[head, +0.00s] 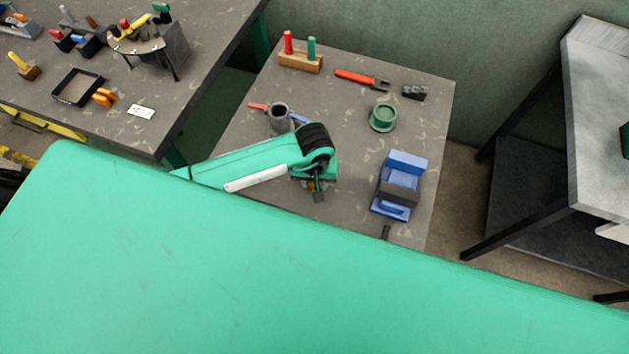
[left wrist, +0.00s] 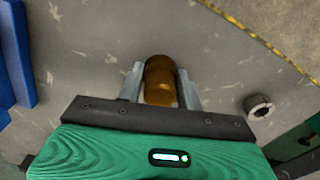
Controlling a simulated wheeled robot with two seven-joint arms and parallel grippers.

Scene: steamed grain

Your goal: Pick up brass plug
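The brass plug (left wrist: 160,82) shows in the left wrist view as a brown-gold, rounded cylinder between the two grey fingers of my left gripper (left wrist: 161,85). The fingers stand close along both its sides. Whether they press on it or leave a thin gap cannot be told. In the head view my left gripper (head: 316,190) points down at the near middle of the small grey table, and the plug is mostly hidden by it. My right gripper is not in view.
On the small table (head: 345,130) a blue vise (head: 400,185) stands to the right of my gripper. A grey cup (head: 278,118) and a green round part (head: 383,118) stand behind it. A wooden block with red and green pegs (head: 300,60) is at the back.

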